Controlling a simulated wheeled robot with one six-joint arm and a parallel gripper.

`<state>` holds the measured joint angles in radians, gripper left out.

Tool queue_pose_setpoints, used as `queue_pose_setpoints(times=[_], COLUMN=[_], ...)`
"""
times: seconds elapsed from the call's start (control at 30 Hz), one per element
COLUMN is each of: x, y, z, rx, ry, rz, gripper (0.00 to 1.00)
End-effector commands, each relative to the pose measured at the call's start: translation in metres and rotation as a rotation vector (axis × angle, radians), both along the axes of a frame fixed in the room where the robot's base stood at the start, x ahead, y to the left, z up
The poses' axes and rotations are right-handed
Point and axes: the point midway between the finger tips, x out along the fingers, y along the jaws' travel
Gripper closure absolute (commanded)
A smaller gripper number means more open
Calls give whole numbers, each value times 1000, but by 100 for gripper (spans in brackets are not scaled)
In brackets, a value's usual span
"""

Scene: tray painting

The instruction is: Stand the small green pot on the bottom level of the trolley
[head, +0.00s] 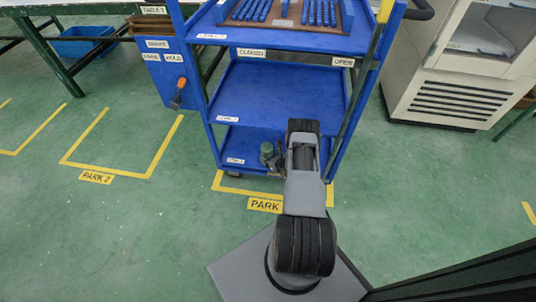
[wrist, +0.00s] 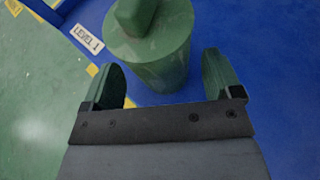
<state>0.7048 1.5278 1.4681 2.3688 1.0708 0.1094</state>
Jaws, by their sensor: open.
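The small green pot (head: 267,151) is upright on the bottom level of the blue trolley (head: 250,150), near its front edge. It also fills the upper middle of the wrist view (wrist: 158,50), with a darker green knob on top. The shelf under it (wrist: 225,25) carries a "LEVEL 1" label. My gripper (wrist: 161,65) is open, its two green fingers on either side of the pot's near side. Gaps show between each finger and the pot. In the head view my arm hides part of the bottom level and most of the gripper.
The trolley's middle level (head: 280,95) is empty above the pot. Its top level (head: 215,40) carries a rack of blue pieces. Trolley posts stand close to my arm. A white cabinet (head: 450,90) is at the right, and a table at the left. Yellow parking lines mark the floor.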

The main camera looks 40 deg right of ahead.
Motion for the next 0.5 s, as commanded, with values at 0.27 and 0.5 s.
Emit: queue_pose_setpoints(times=[0.27, 0.5], x=[-52, -80], y=[-2, -2], z=[25, 35], rx=[2, 1], ry=[1, 1], rz=[-3, -1], gripper=[16, 16])
